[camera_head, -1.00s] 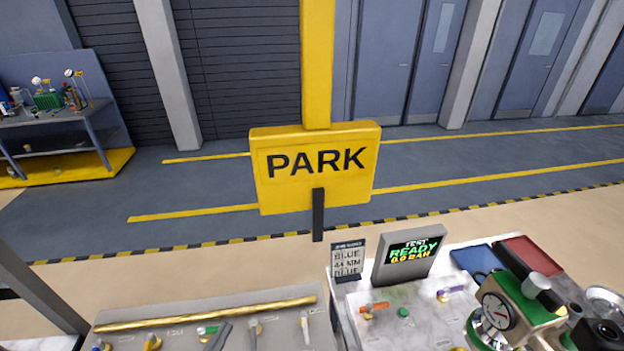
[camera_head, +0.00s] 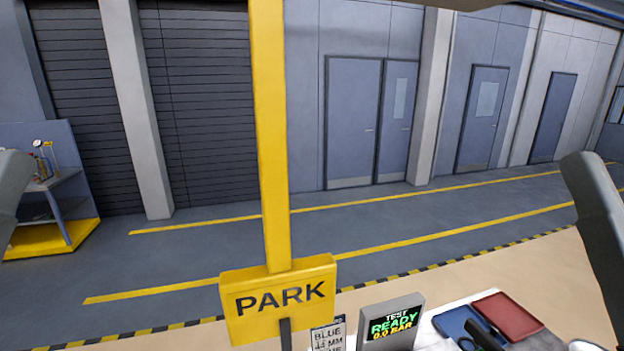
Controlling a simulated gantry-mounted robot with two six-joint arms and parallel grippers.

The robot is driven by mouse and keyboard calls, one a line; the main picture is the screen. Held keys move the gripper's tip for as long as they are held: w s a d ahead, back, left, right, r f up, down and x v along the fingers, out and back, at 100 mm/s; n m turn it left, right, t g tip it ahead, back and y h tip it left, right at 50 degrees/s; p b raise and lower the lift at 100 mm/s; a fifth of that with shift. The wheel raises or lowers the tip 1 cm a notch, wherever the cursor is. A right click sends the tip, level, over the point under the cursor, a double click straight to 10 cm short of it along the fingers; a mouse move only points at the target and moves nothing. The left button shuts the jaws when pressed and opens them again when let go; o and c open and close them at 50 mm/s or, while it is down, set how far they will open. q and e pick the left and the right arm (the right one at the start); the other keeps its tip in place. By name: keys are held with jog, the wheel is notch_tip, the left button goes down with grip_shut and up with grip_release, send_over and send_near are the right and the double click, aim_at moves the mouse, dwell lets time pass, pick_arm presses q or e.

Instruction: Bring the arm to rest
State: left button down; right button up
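Grey links of my own arms show at the left edge and at the right edge of the head view. Neither of my grippers is in view, so I cannot see whether they are open, shut or holding something. A yellow PARK sign (camera_head: 279,296) hangs on a yellow post (camera_head: 268,140) left of centre, low in the view.
A test display (camera_head: 391,322) reads READY and 0.0 BAR. A small card (camera_head: 328,337) with BLUE on it stands beside it. A blue tray (camera_head: 467,327) and a red tray (camera_head: 508,316) lie to the right. A workbench (camera_head: 55,190) stands far left. The floor behind is clear.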

pick_arm(q)
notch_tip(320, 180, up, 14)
jog(key=p, duration=1.1)
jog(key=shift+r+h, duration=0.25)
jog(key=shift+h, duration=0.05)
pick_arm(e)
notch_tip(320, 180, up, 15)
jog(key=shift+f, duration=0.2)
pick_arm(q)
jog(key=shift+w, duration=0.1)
